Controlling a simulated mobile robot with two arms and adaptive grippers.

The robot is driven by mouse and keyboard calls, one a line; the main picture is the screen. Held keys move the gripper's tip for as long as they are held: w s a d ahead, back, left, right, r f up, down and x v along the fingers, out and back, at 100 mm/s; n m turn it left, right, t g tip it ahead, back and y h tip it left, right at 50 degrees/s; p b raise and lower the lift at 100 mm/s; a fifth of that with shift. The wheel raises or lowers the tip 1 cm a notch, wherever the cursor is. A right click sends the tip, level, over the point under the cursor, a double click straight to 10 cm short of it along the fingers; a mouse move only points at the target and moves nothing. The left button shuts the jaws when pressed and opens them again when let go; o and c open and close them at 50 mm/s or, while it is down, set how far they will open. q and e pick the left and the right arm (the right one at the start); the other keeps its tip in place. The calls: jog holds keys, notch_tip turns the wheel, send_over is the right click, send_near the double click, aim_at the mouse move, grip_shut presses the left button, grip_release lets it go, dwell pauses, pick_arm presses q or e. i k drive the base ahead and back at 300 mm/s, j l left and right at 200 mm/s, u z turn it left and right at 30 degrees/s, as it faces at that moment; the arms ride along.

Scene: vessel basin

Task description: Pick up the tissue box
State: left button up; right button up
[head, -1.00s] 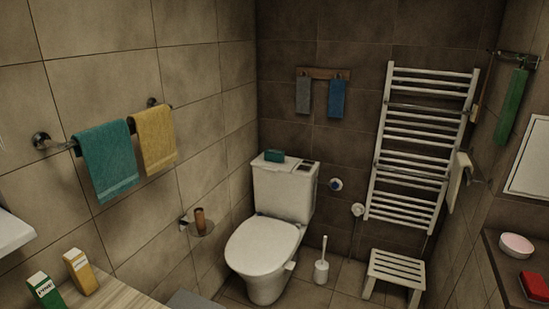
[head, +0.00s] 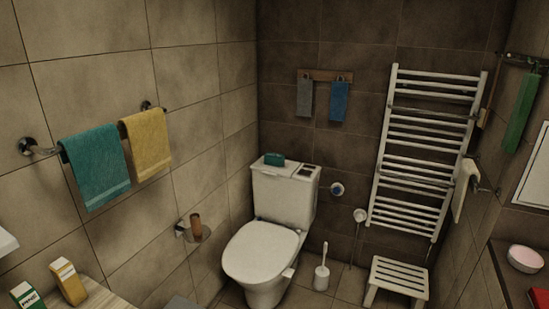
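A small teal box (head: 274,159), which looks like the tissue box, sits on top of the white toilet's cistern (head: 284,195) in the corner. It is small in the view, so its details cannot be made out. A dark flat item (head: 308,170) lies on the lid to its right, apart from it. Neither of my grippers shows in the head view.
The toilet bowl (head: 262,255) stands before the cistern. A toilet brush (head: 321,270) and a white stool (head: 399,280) stand to its right. A wall holder (head: 195,231) sticks out on the left. Cartons (head: 68,282) stand on a wooden top; a counter lies at right.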

aim_at(270, 159)
jog(key=i+l+u, duration=0.4)
jog(key=i, duration=0.35)
jog(key=i+l+u, duration=0.4)
jog(key=i+l, duration=0.3)
jog(key=l, duration=0.05)
